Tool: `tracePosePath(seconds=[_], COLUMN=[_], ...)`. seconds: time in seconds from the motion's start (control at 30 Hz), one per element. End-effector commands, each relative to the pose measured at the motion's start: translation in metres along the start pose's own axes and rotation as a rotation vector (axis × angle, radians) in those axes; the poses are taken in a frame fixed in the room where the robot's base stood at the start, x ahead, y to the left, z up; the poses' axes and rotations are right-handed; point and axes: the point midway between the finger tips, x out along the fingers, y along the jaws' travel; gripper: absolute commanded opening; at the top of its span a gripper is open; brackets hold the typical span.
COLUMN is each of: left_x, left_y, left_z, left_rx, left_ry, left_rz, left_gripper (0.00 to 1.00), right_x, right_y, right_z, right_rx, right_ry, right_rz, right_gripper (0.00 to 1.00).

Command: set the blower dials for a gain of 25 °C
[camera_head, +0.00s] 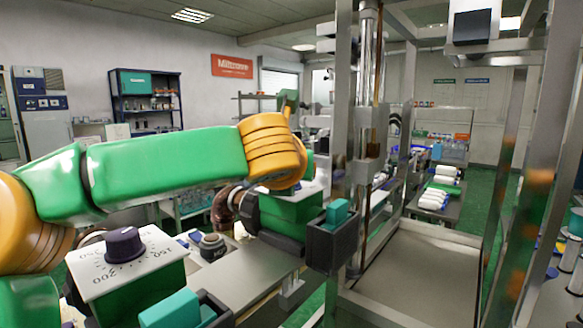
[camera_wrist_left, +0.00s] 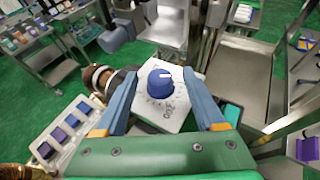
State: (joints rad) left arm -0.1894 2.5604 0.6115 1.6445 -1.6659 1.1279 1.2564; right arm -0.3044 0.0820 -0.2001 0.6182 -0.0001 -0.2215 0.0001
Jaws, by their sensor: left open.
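A dark purple blower dial (camera_head: 124,243) stands on a white scale plate with 150, 200 and 250 marks, on a green box at the lower left of the head view. A second blower (camera_head: 290,209), green with a white top, stands further right; my wrist hides its dial there. In the left wrist view that blue dial (camera_wrist_left: 161,84) sits on a white scale plate (camera_wrist_left: 172,117), with a light pointer line on its top. My left gripper (camera_wrist_left: 162,77) is open, its blue-grey fingers on either side of this dial; contact cannot be told. My right gripper is out of view.
A metal frame with a vertical column (camera_head: 363,130) rises right of the second blower. A dark holder with a teal block (camera_head: 337,213) stands beside it; another teal block (camera_head: 170,312) is at the bottom. A button panel (camera_wrist_left: 62,131) lies left of the blue dial.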

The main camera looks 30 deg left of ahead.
Motion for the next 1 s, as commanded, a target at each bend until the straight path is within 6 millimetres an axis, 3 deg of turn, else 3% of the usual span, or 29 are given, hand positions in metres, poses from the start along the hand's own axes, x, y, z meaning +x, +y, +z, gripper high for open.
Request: tracePosePath(seconds=[0.3, 0.37, 0.57, 0.6, 1.0], left_x=[0.0098, 0.0098, 0.0095, 0.0095, 0.0097], left_y=[0.0001, 0.0001, 0.0000, 0.0000, 0.0007], left_z=[-0.0007, -0.0007, -0.0007, -0.0007, -0.0008], left_rx=[0.000, 0.000, 0.000, 0.000, 0.028], left_ry=[0.001, 0.001, 0.001, 0.001, -0.002], left_rz=[-0.001, -0.001, -0.001, -0.001, -0.075], left_gripper=[0.71, 0.58, 0.04, 0.00, 0.00], right_x=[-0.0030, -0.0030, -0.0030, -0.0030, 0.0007], right_y=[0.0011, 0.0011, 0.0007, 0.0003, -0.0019], right_z=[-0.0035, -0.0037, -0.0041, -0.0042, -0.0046], right_rx=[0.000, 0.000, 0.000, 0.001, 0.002], right_ry=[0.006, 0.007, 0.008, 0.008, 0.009], right_rz=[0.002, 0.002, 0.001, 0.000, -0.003], right_gripper=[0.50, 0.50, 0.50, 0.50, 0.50])
